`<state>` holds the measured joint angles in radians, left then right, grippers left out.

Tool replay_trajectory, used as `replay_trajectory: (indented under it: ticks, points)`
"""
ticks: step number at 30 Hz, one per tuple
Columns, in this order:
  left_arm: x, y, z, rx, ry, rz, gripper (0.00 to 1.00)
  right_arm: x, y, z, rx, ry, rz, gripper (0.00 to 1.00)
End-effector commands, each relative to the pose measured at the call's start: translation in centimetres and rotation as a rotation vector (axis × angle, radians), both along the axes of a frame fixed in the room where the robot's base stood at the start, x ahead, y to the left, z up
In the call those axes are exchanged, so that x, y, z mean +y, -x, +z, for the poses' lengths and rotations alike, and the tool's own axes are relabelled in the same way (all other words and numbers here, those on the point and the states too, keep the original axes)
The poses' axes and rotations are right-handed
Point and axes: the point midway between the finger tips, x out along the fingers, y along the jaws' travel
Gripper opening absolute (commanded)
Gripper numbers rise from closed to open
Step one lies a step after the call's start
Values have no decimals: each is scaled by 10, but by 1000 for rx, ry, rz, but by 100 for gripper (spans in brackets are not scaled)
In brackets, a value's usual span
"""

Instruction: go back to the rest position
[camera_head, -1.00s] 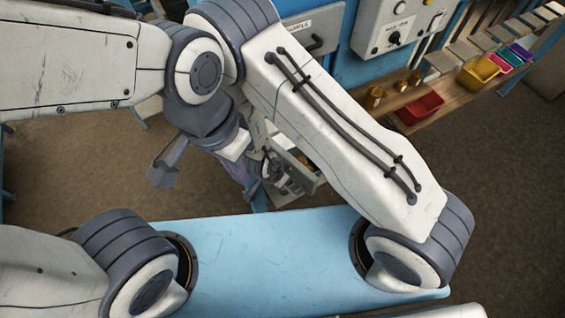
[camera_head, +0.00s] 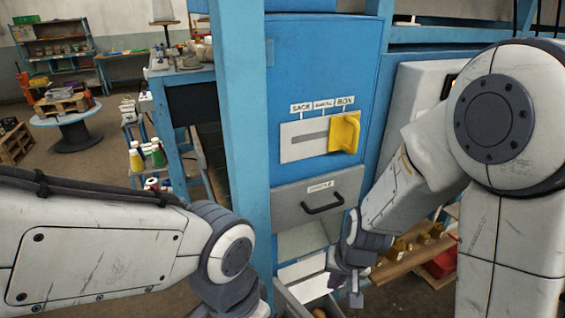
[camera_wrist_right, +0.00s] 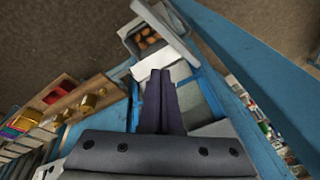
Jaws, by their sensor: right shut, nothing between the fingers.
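My right gripper (camera_head: 353,287) hangs at the lower middle of the head view, in front of the lower part of the blue cabinet (camera_head: 290,90). In the right wrist view its two dark fingers (camera_wrist_right: 159,78) lie together, shut with nothing between them. My left arm comes in from the left and its wrist runs off the bottom edge; the left gripper itself is out of view. No sack shows clearly.
The cabinet has a yellow handle (camera_head: 345,133) at the right of its slot, under the BOX label, and a grey drawer front (camera_head: 318,198). An open bin (camera_wrist_right: 135,37) holds brown items. A wooden shelf (camera_head: 400,262) with brass-coloured pieces stands right.

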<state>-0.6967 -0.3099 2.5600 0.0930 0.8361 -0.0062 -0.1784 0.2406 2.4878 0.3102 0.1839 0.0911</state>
Motion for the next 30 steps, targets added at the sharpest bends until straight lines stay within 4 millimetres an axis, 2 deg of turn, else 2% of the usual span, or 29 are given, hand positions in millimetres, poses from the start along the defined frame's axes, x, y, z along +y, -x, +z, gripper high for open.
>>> replay_trajectory:
  ticks: [3, 13, 15, 23, 30]
  points:
    - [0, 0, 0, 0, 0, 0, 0, -22, 8, 18, -14, 36, 63, 0]
    - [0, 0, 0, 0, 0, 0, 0, -71, 32, 48, -20, 149, 195, 0]
    - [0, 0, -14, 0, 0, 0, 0, -57, 36, 36, -13, 144, 237, 0]
    - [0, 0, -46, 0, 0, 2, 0, -16, 57, 17, 14, 127, 375, 0]
    - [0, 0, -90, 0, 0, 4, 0, 29, 95, -9, 55, 112, 564, 0]
